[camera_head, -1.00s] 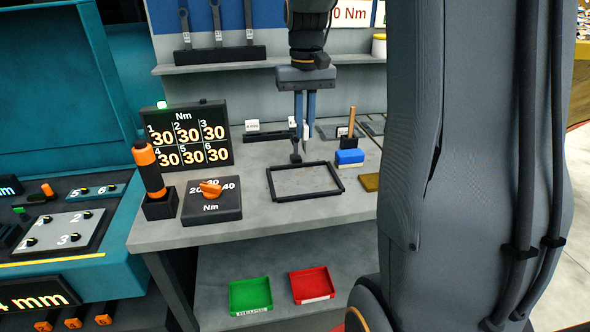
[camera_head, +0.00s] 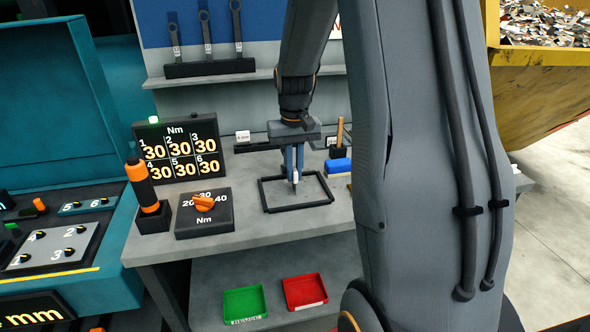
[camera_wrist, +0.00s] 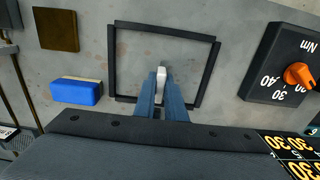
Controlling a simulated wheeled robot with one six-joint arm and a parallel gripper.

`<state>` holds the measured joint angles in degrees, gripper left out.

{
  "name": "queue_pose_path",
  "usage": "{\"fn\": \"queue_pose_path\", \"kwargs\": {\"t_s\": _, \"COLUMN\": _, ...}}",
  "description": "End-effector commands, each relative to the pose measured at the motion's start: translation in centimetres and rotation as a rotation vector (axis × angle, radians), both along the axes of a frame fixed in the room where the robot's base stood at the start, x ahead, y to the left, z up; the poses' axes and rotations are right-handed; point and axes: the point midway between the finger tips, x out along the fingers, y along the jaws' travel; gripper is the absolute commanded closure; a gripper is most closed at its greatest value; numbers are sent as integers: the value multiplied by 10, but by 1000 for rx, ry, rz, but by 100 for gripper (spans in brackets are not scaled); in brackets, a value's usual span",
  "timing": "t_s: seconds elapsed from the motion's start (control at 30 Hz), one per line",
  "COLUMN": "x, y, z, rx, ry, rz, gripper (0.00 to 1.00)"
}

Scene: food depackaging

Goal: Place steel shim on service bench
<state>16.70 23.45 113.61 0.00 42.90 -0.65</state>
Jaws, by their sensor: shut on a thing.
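My gripper (camera_head: 294,182) is over the black square frame (camera_head: 265,206) on the grey service bench (camera_head: 245,228). Its two blue fingers are shut on a small, pale steel shim (camera_head: 295,177), which points down between the fingertips. In the wrist view the shim (camera_wrist: 161,72) shows between the fingertips (camera_wrist: 161,82), above the bare bench surface inside the frame (camera_wrist: 112,60). I cannot tell whether the shim touches the bench.
A dial box (camera_head: 205,214) and an orange-handled driver (camera_head: 142,185) stand left of the frame. A torque display (camera_head: 181,150) stands behind. A blue block (camera_head: 338,166) lies at the right. Green (camera_head: 244,304) and red (camera_head: 304,291) trays are on the lower shelf.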

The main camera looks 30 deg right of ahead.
Motion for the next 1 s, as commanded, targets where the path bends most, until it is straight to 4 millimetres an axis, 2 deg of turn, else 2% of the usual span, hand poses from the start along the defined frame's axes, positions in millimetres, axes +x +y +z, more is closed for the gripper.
{"fn": "queue_pose_path", "kwargs": {"t_s": 0.13, "x": 0, "y": 0, "z": -3, "rx": 0, "ry": 1, "rz": 0, "gripper": 100}}
{"fn": "queue_pose_path", "kwargs": {"t_s": 0.17, "x": 0, "y": 0, "z": -3, "rx": 0, "ry": 1, "rz": 0, "gripper": 88}}
{"fn": "queue_pose_path", "kwargs": {"t_s": 0.27, "x": 0, "y": 0, "z": -2, "rx": 0, "ry": 0, "rz": 0, "gripper": 71}}
{"fn": "queue_pose_path", "kwargs": {"t_s": 0.67, "x": 1, "y": 0, "z": 4, "rx": -1, "ry": -2, "rz": 0, "gripper": 71}}
{"fn": "queue_pose_path", "kwargs": {"t_s": 0.77, "x": 1, "y": 0, "z": 15, "rx": -1, "ry": -4, "rz": 0, "gripper": 71}}
{"fn": "queue_pose_path", "kwargs": {"t_s": 1.0, "x": 2, "y": 0, "z": 64, "rx": -2, "ry": -6, "rz": 0, "gripper": 71}}
